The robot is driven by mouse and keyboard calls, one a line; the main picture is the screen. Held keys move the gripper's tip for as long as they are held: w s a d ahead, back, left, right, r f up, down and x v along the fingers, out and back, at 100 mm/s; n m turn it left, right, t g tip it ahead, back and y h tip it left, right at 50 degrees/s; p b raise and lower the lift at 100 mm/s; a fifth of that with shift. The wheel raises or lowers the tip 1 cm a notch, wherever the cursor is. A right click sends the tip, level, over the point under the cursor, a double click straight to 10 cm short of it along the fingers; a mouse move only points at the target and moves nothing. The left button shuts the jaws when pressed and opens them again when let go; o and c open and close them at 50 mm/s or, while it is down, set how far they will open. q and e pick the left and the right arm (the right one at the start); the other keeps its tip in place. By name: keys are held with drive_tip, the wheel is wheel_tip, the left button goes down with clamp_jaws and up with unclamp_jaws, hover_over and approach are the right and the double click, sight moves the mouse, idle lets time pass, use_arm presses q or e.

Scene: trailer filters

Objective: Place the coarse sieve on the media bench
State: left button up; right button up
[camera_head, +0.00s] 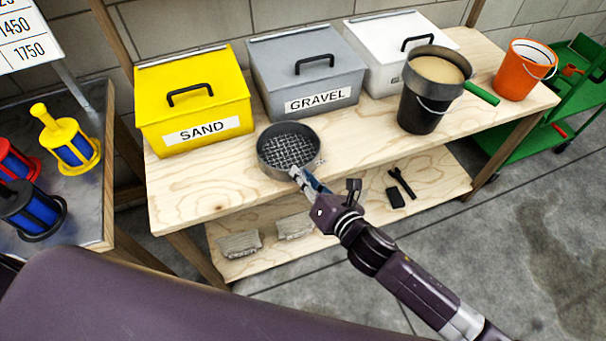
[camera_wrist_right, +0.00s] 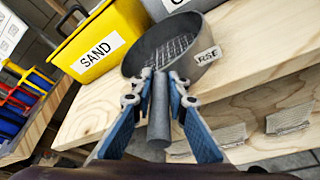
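The coarse sieve (camera_head: 288,146) is a round dark grey pan with a wide wire mesh. It is over the front edge of the wooden media bench (camera_head: 205,192), in front of the sand and gravel bins. I cannot tell whether its base touches the wood. In the right wrist view the sieve (camera_wrist_right: 172,45) carries a label ending in "RSE", and its grey handle points toward me. My right gripper (camera_head: 300,177) has its fingertips closed in on both sides of the handle; the fingers also show in the wrist view (camera_wrist_right: 160,78). My left gripper is out of view.
The bench holds a yellow SAND bin (camera_head: 192,100), a grey GRAVEL bin (camera_head: 305,70), a white bin (camera_head: 385,45), a black bucket (camera_head: 420,112) with a sand-filled, green-handled sieve on top, and an orange bucket (camera_head: 523,70). Filters stand on a table at left. Bench space right of the sieve is clear.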

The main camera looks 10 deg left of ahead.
drive_tip(key=o, duration=0.4)
drive_tip(key=shift+s+r, duration=0.1)
drive_tip(key=v, duration=1.2)
